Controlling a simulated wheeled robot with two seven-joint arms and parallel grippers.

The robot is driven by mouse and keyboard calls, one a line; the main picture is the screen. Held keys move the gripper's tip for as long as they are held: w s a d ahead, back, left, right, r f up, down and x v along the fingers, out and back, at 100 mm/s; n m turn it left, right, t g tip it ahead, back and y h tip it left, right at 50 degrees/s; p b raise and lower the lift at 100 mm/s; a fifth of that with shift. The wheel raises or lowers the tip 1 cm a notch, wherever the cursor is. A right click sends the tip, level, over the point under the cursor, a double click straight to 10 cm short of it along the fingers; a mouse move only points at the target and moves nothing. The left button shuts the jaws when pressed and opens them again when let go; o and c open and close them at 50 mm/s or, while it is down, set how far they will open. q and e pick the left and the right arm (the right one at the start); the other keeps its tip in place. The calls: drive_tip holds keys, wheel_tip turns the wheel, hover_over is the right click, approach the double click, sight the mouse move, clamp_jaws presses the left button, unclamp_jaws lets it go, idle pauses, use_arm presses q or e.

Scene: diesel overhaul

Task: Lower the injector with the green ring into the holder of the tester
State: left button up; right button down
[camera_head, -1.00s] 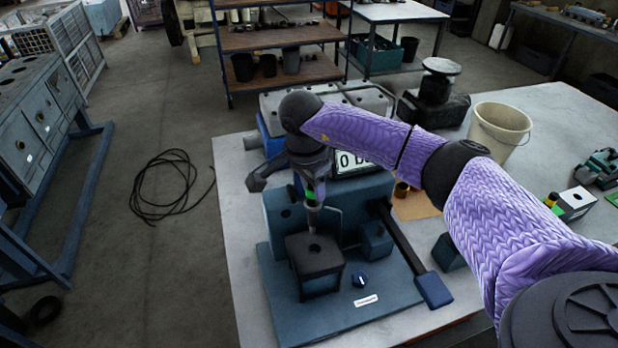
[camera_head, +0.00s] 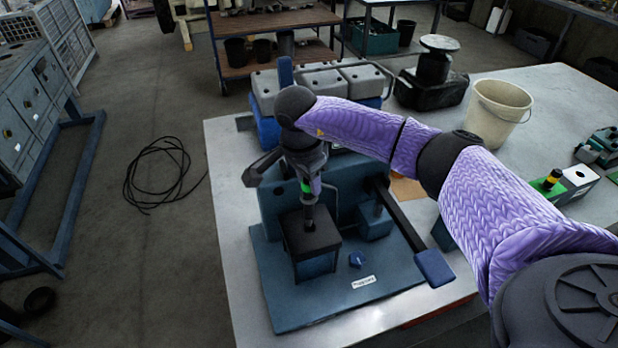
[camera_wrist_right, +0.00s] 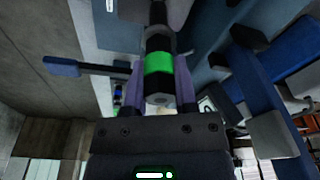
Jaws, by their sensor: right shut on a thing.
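The injector with the green ring (camera_head: 307,190) is upright in my right gripper (camera_head: 312,184), its tip at the hole in the top of the dark holder (camera_head: 312,238). I cannot tell how far the tip is inside. In the right wrist view the green ring (camera_wrist_right: 158,63) shows between the two fingers of my right gripper (camera_wrist_right: 157,75), which is shut on the injector. The holder stands on the blue base plate of the tester (camera_head: 290,305). My left gripper is not in view.
A lever with a blue grip (camera_head: 434,268) slants out on the tester's right. A bucket (camera_head: 498,112), a dark pedestal (camera_head: 433,80) and grey canisters (camera_head: 325,82) stand behind. A yellow-and-black injector (camera_head: 552,178) stands in a block at right.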

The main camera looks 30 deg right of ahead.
sight(309, 212)
drive_tip(key=shift+f, duration=0.1)
idle(0.3)
drive_tip(key=shift+f+b, duration=1.5)
drive_tip(key=shift+f, duration=0.2)
drive_tip(key=shift+f+b, duration=1.5)
drive_tip(key=shift+f, duration=0.25)
drive_tip(key=shift+f+b, duration=1.15)
drive_tip(key=shift+f, duration=0.25)
